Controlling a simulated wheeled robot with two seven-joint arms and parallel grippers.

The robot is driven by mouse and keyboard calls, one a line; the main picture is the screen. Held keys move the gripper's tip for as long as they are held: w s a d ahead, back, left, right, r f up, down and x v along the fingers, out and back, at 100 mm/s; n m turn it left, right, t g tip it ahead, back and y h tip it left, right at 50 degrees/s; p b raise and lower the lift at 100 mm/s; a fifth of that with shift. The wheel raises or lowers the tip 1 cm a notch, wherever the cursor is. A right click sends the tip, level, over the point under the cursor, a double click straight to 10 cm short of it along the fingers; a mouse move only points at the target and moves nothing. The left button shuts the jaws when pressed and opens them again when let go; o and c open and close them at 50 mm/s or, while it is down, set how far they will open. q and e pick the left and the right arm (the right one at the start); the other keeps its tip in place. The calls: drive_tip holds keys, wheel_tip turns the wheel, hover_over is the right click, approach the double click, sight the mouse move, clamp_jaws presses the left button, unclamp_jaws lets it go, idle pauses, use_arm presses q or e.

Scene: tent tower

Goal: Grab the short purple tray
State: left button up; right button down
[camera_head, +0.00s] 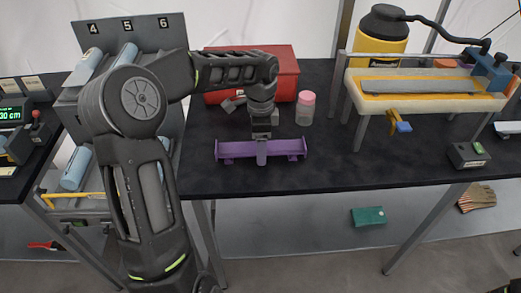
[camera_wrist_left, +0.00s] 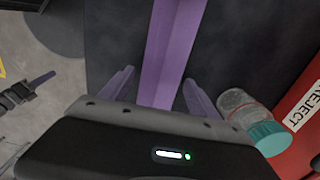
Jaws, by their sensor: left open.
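The short purple tray (camera_head: 285,149) lies on the black tabletop near its front edge in the head view. It is a long, shallow piece with raised ends. My left gripper (camera_head: 262,150) points down over the middle of the tray. In the left wrist view the tray (camera_wrist_left: 172,50) runs between the two spread fingers of the left gripper (camera_wrist_left: 158,88), with a gap on each side. The gripper is open and holds nothing.
The jar (camera_wrist_left: 240,105) is close to one finger in the wrist view. A yellow-topped bench fixture (camera_head: 420,85) stands to the right.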

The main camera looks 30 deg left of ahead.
idle(0.5)
use_arm(q)
drive_tip(key=c, duration=1.5)
